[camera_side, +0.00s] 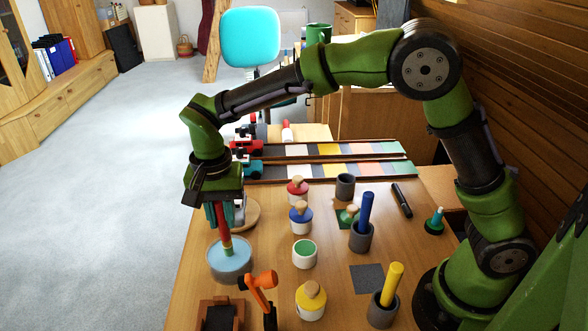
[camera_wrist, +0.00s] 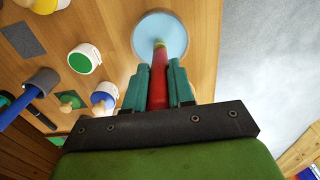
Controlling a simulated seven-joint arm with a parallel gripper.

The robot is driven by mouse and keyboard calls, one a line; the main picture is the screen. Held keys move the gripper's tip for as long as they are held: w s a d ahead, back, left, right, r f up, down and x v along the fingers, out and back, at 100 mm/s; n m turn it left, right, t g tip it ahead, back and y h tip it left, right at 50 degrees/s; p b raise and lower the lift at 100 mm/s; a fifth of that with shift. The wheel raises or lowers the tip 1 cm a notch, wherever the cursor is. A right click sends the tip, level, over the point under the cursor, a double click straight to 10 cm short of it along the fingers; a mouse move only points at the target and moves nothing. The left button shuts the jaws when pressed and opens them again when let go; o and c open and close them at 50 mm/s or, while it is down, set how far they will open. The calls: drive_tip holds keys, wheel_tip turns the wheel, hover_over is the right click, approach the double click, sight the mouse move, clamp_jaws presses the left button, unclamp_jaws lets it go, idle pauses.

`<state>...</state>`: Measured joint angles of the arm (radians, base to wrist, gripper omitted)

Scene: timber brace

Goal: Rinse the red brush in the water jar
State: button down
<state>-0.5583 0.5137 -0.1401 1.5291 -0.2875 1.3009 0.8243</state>
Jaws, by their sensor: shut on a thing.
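My gripper (camera_side: 220,213) is shut on the red brush (camera_side: 224,228) and holds it nearly upright, bristle end down. The round water jar (camera_side: 229,272), with light blue water, stands directly below. The brush's lower end overlaps the jar's opening in the side view; I cannot tell how far it is in the water. In the wrist view the teal fingers (camera_wrist: 160,85) flank the red handle (camera_wrist: 157,93), and the brush points to the jar (camera_wrist: 143,36) beyond them.
Right of the jar stand an open green paint pot (camera_side: 304,254) and a lidded yellow pot (camera_side: 311,303). An orange object (camera_side: 262,281) rises close in front. A blue brush (camera_side: 366,210) and a yellow brush (camera_side: 393,283) stand in grey cups. Painted strips (camera_side: 330,150) lie behind.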

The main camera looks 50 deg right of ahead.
drive_tip(key=shift+f, duration=0.65)
idle(1.2)
drive_tip(key=shift+r, duration=3.6)
